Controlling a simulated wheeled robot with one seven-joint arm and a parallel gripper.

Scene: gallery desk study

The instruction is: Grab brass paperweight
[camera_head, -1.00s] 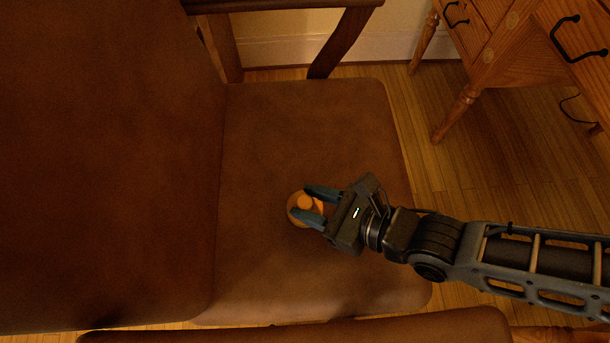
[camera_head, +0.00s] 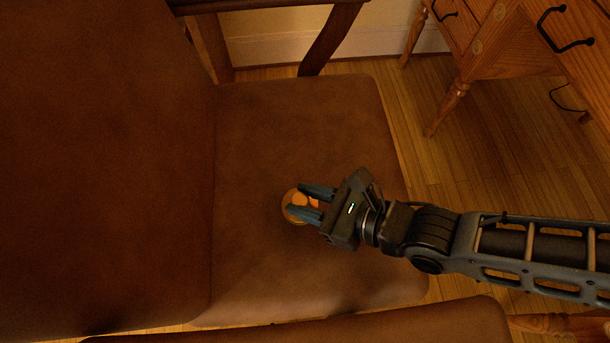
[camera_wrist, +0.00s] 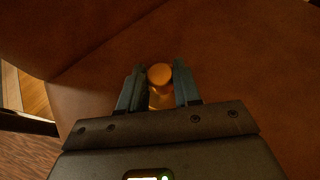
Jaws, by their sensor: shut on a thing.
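The brass paperweight (camera_head: 289,208) is a round orange-gold piece with a knob on a wider base. It is at the brown leather chair seat (camera_head: 270,270); I cannot tell whether it touches the seat. My gripper (camera_head: 309,202) comes in from the right and is shut on the paperweight, with one finger on each side of its knob. In the wrist view the knob of the paperweight (camera_wrist: 159,74) shows between the two blue-grey fingertips of my gripper (camera_wrist: 160,82). Part of its base is hidden by the fingers.
The chair's tall backrest (camera_head: 100,160) rises at the left. A wooden desk (camera_head: 520,45) stands at the upper right. The rest of the seat is clear.

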